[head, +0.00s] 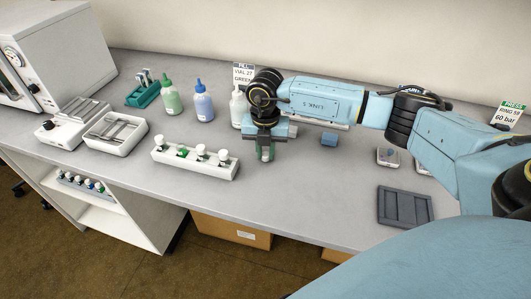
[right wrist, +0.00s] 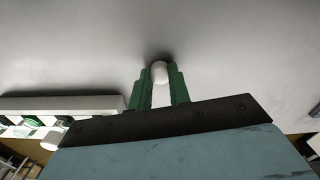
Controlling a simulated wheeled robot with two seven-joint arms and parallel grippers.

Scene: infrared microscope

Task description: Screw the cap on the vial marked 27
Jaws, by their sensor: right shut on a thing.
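My right gripper (head: 265,155) has green fingers and is shut on a small white cap-like piece; the right wrist view shows this white piece (right wrist: 160,72) between the fingertips. I cannot tell whether a vial is under it. The gripper points down over the bench, just right of the white rack (head: 170,160). The rack holds several white-topped vials (head: 200,151), one showing green near its top. No number 27 is readable on any vial. A sign (head: 243,74) at the back reads vial 27, green. My left gripper is not in view.
Green (head: 171,97) and blue (head: 203,102) bottles stand behind the rack, and a white bottle (head: 237,107) is partly behind my arm. A white open-topped box (head: 115,132) stands left. A dark grey tray (head: 390,207) lies right. The bench front between rack and tray is clear.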

